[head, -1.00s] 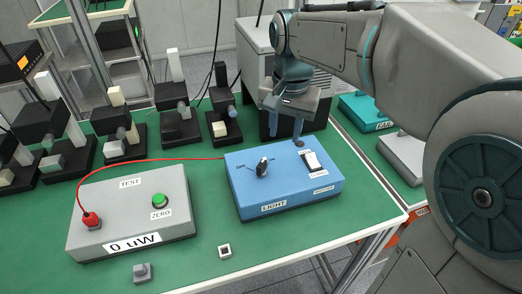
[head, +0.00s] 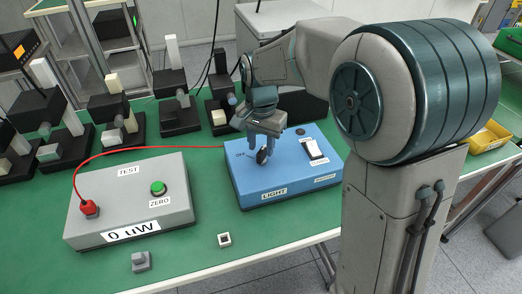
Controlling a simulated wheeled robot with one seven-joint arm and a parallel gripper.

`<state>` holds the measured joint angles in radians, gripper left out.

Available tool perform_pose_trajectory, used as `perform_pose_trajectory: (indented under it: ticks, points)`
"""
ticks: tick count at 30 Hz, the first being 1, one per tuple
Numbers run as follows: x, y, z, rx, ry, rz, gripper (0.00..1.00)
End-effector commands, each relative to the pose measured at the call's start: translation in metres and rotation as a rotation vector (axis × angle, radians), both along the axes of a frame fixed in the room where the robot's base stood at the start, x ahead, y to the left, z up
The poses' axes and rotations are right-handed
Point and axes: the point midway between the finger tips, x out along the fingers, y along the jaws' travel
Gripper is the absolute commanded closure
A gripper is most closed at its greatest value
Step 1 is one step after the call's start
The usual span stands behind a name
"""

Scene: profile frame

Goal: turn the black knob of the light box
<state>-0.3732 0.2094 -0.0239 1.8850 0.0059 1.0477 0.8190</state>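The blue light box (head: 297,184) stands on the green bench, right of centre in the head view. Its black knob (head: 263,156) sits on the left part of the top face and is partly covered by my gripper (head: 263,157). My gripper points down over the knob, with one finger on each side of it. A gap shows between the fingers, and I cannot tell whether either one touches the knob.
A grey test box (head: 130,205) with a green button (head: 158,188) and red plug (head: 89,208) stands to the left. A red cable (head: 140,150) runs from it to the light box. Small blocks lie in front. Several black stands line the back.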

Motion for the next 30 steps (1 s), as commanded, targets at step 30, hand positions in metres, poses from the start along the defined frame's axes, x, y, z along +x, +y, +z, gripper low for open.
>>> perform_pose_trajectory:
  ticks: [30]
  points:
    - [0.0,0.0,-0.029,0.0,-0.001,0.016,1.0]
